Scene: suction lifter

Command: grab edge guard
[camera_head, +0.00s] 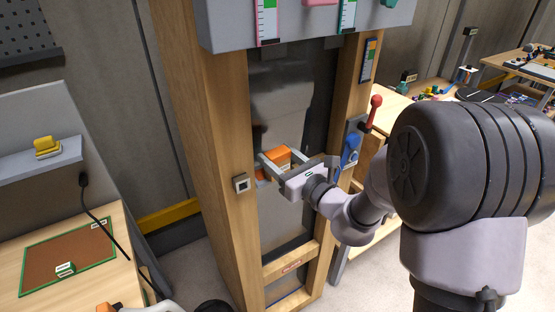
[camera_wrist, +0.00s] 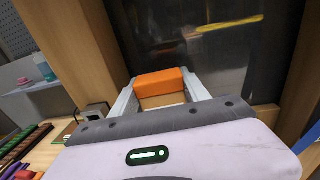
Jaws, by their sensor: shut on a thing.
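The orange edge guard (camera_head: 277,159) is a small block in front of the dark glossy panel (camera_head: 285,95) in the wooden frame. My gripper (camera_head: 281,155) reaches into the frame from the right, with a finger on each side of the guard. In the wrist view the guard (camera_wrist: 161,81) lies between the two grey fingertips, and my gripper (camera_wrist: 161,86) is shut on it. A paler tan surface shows just below the orange part. Whether the guard still touches the panel cannot be told.
Wooden posts (camera_head: 193,110) stand close on both sides of my gripper. A red-knobbed lever (camera_head: 375,103) and a blue part (camera_head: 350,150) are at the right post. A workbench with a brown mat (camera_head: 70,257) stands at left. A grey beam (camera_head: 225,30) crosses above.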

